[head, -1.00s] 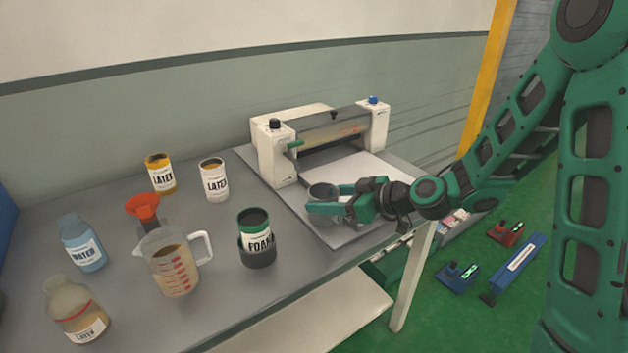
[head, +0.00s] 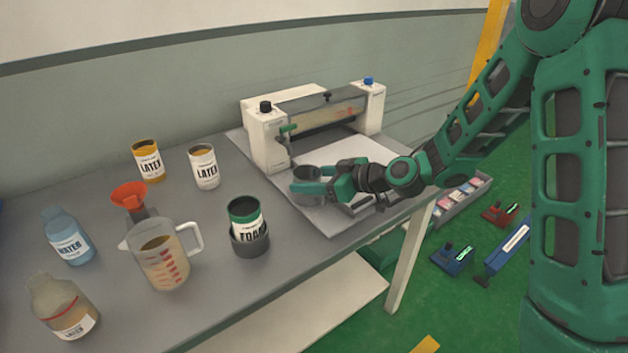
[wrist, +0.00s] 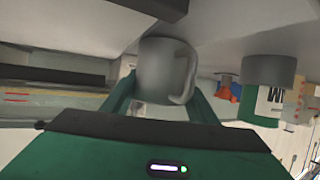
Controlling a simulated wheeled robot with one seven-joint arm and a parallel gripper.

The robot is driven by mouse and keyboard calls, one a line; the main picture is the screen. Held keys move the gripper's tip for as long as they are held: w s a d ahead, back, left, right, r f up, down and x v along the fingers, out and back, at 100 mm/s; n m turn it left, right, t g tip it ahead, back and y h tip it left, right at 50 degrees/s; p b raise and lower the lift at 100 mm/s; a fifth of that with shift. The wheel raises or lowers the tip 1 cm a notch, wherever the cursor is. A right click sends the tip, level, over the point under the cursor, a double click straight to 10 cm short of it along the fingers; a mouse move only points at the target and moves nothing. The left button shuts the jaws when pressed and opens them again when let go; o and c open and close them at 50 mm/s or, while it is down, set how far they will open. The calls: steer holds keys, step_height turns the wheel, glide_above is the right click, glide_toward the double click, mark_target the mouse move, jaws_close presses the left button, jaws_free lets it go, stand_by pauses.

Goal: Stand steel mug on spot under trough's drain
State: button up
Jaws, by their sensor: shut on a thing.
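The grey steel mug (head: 306,182) is in my gripper (head: 312,188), whose green fingers are shut around its sides. The mug looks upright, over the pale plate in front of the roller machine; I cannot tell whether it touches the plate. The drain and the marked spot cannot be made out.
A FOAM can in a dark cup (head: 249,236) stands left of the mug. Bare bench lies between the FOAM can and the plate.

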steer(key=shift+w+a, duration=0.65)
steer(key=shift+w, duration=0.3)
steer(key=shift+w+a, duration=0.65)
steer(key=shift+w, duration=0.3)
steer(key=shift+w+a, duration=0.65)
steer(key=shift+w, duration=0.3)
steer(key=shift+f, duration=0.25)
steer(key=o, duration=1.2)
steer(key=shift+d, duration=0.1)
